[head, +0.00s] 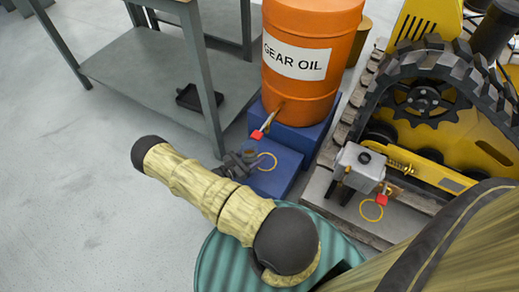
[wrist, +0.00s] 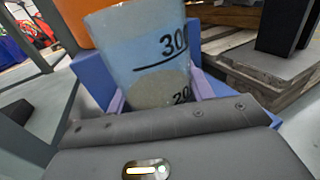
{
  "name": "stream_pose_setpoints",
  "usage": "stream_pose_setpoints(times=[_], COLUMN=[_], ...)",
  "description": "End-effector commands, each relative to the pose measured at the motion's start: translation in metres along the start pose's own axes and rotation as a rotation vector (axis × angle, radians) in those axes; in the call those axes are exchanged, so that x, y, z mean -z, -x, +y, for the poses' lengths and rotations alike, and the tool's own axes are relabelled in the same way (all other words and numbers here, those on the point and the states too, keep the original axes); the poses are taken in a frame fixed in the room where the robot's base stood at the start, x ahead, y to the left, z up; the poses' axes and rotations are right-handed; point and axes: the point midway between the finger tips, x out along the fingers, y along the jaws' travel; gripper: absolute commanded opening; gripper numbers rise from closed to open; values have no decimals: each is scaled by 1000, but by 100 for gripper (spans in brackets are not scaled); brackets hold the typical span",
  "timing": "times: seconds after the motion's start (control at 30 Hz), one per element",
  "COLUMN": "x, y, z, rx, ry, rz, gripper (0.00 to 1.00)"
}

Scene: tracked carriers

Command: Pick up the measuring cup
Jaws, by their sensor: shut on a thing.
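The measuring cup (wrist: 135,45) is a translucent pale blue cup with black marks, "30" and "20" among them. It fills the upper middle of the wrist view, with greyish contents or base showing low in it. My gripper (wrist: 158,92) has its two pale purple fingers against opposite sides of the cup and is shut on it. In the head view my gripper (head: 239,163) is at the left edge of the low blue step, below the drum's tap. The cup cannot be made out clearly there.
An orange "GEAR OIL" drum (head: 308,75) with a red-handled tap (head: 257,134) stands on a blue stepped stand (head: 281,172). A yellow ring (head: 267,161) lies on the lower step.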

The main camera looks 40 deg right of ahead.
Motion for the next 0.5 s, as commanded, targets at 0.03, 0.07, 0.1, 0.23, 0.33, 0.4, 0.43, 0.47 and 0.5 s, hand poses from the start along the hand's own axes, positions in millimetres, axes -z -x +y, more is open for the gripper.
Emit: stream_pose_setpoints(times=[0.03,0.07,0.1,0.23,0.33,0.4,0.43,0.47,0.5], x=[-3,-3,-3,-2,-2,-2,-2,-2,-2], y=[6,9,14,29,41,49,53,56,60], z=[0,1,0,1,1,1,1,1,1], rx=[-1,-2,-2,-4,-6,-7,-8,-7,-6], ry=[-1,0,1,0,1,0,0,0,-1], rz=[-2,-2,-3,-1,-2,-2,-2,-1,-1], gripper=[22,22,22,22,22,22,22,22,22])
